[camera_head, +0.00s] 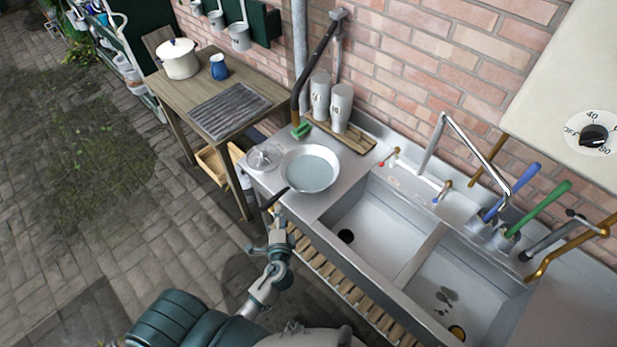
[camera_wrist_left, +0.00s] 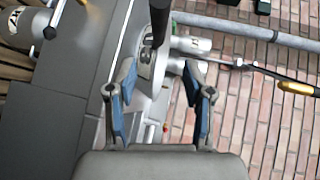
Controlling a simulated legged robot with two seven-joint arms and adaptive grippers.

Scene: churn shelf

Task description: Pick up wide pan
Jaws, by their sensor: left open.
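The wide pan (camera_head: 310,170) is a round, shallow, light metal pan on the left end of the sink counter. Its dark handle (camera_head: 275,198) sticks out over the counter's front-left edge. My left gripper (camera_head: 277,222) is just off that edge, close to the handle's end and below the pan in the head view. In the left wrist view its two blue-padded fingers (camera_wrist_left: 160,100) are apart with nothing clamped between them. A dark bar (camera_wrist_left: 158,20) shows beyond the fingertips; I cannot tell surely whether it is the handle. My right gripper is not in view.
A clear lid (camera_head: 263,158), a green sponge (camera_head: 301,130) and two pale canisters (camera_head: 341,107) stand near the pan. The double sink (camera_head: 380,225) lies to the right. A wooden table (camera_head: 175,95) with a white pot (camera_head: 178,58) stands left. Open paving lies in front.

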